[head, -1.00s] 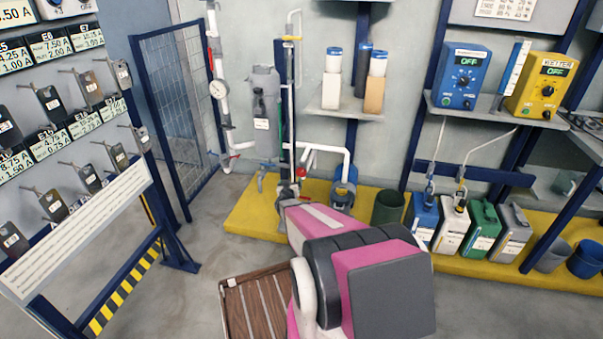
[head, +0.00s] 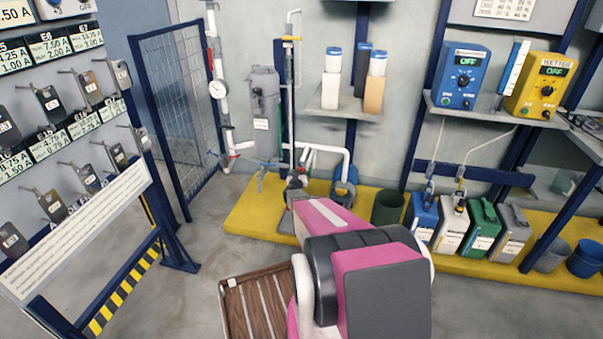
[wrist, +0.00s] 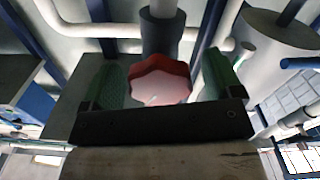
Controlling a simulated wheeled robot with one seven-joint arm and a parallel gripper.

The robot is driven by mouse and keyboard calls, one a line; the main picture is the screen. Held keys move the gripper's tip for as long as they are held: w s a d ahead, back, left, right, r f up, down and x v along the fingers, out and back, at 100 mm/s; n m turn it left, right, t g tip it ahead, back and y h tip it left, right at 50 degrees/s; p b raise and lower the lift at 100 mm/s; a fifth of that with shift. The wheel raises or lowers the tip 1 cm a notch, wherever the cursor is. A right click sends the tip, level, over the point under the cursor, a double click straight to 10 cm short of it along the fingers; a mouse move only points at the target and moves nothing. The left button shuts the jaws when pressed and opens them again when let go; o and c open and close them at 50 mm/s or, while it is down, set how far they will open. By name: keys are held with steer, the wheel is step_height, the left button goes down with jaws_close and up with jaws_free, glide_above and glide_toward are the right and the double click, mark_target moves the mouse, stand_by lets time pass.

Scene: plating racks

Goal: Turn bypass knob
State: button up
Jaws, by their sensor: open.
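A red knob (wrist: 160,82) with a scalloped rim and a paler face sits on a grey pipe fitting in the wrist view. I take it to be the bypass knob. My gripper (wrist: 166,79) is open, with one green-padded finger on each side of the knob. A gap shows on both sides, so I see no grip on it; depth is hard to judge.
White pipes (head: 325,149), a round gauge (head: 217,90) and a grey filter housing (head: 264,105) stand close around the arm's end. Several canisters (head: 484,228) and a dark bucket (head: 387,207) stand on the yellow platform (head: 262,217). A mesh gate (head: 180,105) is at left.

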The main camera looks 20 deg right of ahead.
steer(key=shift+w+d, duration=0.35)
steer(key=shift+w, duration=0.1)
steer(key=c, duration=0.9)
steer(key=shift+m, duration=2.3)
steer(key=o, duration=0.9)
steer(key=shift+a, duration=0.1)
